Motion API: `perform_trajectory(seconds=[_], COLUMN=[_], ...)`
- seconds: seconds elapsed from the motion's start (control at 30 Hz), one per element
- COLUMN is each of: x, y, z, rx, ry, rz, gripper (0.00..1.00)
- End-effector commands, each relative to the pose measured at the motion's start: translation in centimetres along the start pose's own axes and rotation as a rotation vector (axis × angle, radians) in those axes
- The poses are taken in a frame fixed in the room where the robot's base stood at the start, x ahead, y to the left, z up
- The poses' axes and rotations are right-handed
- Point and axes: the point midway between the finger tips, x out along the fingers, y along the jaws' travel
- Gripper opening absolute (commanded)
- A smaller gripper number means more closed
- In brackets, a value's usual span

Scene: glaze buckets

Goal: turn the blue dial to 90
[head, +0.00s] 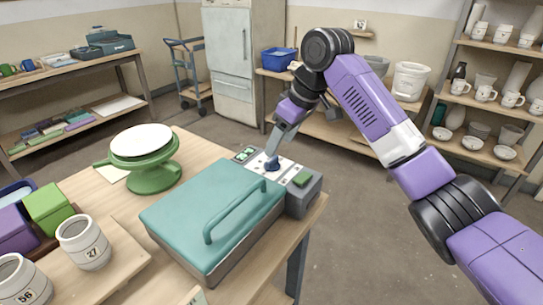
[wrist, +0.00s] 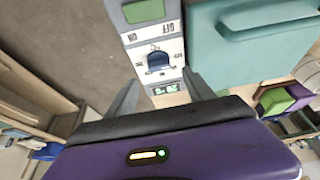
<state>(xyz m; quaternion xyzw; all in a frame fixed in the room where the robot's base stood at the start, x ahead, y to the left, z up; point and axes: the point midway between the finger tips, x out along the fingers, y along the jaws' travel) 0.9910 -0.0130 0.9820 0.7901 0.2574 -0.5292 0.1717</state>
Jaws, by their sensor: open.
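The blue dial (head: 272,165) sits on the grey control panel (head: 303,196) of a teal-lidded machine (head: 215,213) on the wooden table. My gripper (head: 271,152) points down at the dial from above. In the wrist view the dial (wrist: 158,61) lies between and just beyond the fingertips of my open gripper (wrist: 161,82). I cannot tell whether either finger touches it. A small display with green digits (wrist: 166,88) is beside the dial; its number is too small to read surely. It also shows in the head view (head: 244,154).
A green switch (head: 301,178) marked ON and OFF is at the panel's other end. The lid's raised handle (head: 232,213) is close by. A green turntable (head: 150,176) stands left of the machine. Buckets (head: 83,243) stand at the front left.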

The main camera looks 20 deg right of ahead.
Motion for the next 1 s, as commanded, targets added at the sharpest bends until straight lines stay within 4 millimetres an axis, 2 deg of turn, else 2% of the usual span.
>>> perform_trajectory(seconds=[0.2, 0.4, 0.77, 1.0], x=[3.6, 5.7, 6.1, 6.1], y=[-0.1, -0.1, 0.0, 0.0], z=[0.1, 0.0, 0.0, 0.0], rx=[0.0, 0.0, 0.0, 0.0], ry=[-0.001, 0.0, 0.002, 0.002], rz=[-0.001, 0.0, 0.001, 0.001], gripper=[0.62, 0.62, 0.62, 0.15])
